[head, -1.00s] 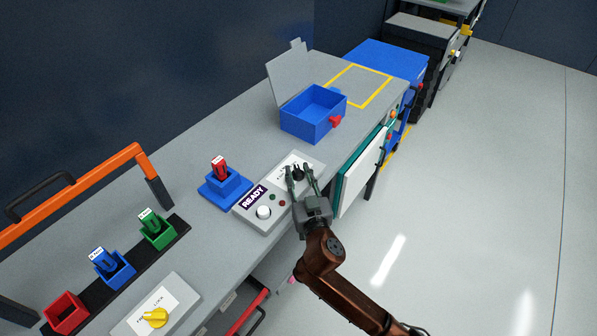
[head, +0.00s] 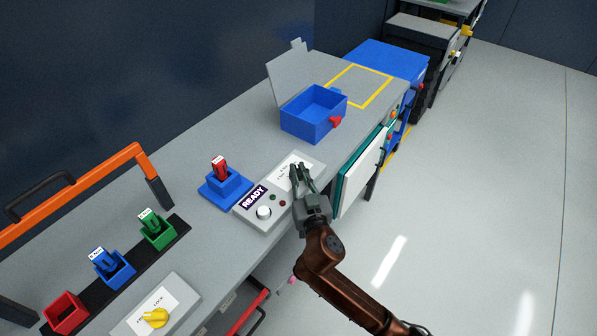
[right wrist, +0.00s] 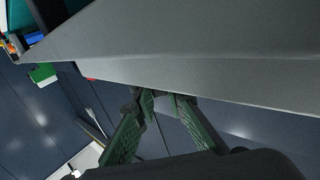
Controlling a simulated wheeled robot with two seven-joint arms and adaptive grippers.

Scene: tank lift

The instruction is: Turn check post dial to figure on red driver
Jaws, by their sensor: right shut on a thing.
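The check post (head: 240,216) is a grey box on the bench with a dark READY display, a white button and small lamps. Its dial sits on the white scale plate (head: 285,167), mostly covered by my fingers. My right gripper (head: 298,170) is closed around the dial from the front right. The right wrist view shows its green fingers (right wrist: 163,97) drawn together at the tips, against a grey surface. The red driver (head: 220,165) stands upright in a blue holder (head: 226,188) left of the post. Its label figure is too small to read. My left gripper is out of view.
An open blue box (head: 312,127) with a red latch stands behind the post. A rack with blue (head: 103,260) and green (head: 150,222) drivers and an empty red socket (head: 66,312) is at left. A yellow lock knob (head: 155,317) is in front.

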